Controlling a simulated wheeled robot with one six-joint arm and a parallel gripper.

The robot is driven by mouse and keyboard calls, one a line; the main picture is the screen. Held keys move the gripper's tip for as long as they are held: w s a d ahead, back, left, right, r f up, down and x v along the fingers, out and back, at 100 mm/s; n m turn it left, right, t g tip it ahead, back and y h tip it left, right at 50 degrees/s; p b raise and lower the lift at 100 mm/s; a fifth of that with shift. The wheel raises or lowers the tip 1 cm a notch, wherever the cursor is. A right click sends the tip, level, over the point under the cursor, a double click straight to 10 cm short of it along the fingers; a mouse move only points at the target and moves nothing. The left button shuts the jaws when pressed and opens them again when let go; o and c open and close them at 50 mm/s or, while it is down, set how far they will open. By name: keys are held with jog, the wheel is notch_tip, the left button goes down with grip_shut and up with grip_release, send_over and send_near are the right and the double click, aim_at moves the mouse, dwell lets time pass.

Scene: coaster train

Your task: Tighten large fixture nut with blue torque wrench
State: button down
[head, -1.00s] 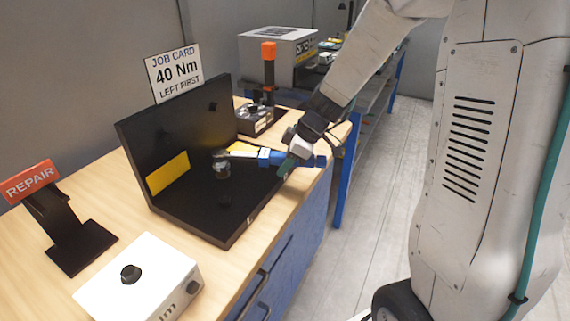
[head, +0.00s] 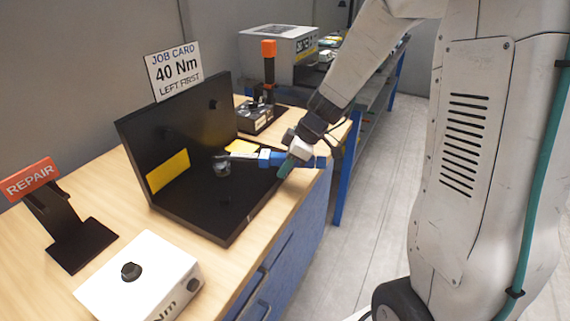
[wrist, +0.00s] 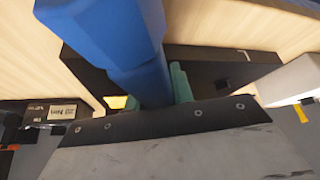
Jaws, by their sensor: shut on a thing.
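My gripper (head: 290,166) is shut on the blue torque wrench (head: 265,158), whose metal shaft points left over the black fixture (head: 215,228). The wrench's head (head: 221,164) is over the fixture base, near its upright back plate. I cannot tell whether the head sits on a nut; any nut beneath it is hidden. In the wrist view the blue handle (wrist: 105,35) fills the upper left, and green finger pads (wrist: 181,85) show beside it. A small dark stud or nut (head: 225,201) shows on the base in front of the wrench head.
A job card (head: 174,72) reads "40 Nm, left first". A white box with a black knob (head: 140,283) and a REPAIR stand (head: 82,245) are at the front left. An orange-topped tool (head: 268,75) stands behind the fixture. Yellow patches (head: 168,171) mark the fixture.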

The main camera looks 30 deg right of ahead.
jog(key=shift+f, duration=0.3)
dwell(0.4)
jog(key=shift+s+a+m+t+h, duration=0.15)
jog(key=shift+s+a+m+t, duration=0.1)
jog(key=shift+s+a+m, duration=0.4)
jog(key=shift+s+a+m+t+h, duration=0.15)
jog(key=shift+s+a+m+t, duration=0.1)
jog(key=shift+s+a+m, duration=0.4)
dwell(1.8)
jog(key=shift+s+a+m+t+h, duration=0.4)
jog(key=shift+s+a+m+h, duration=0.3)
jog(key=shift+s+a+m, duration=0.95)
dwell(2.5)
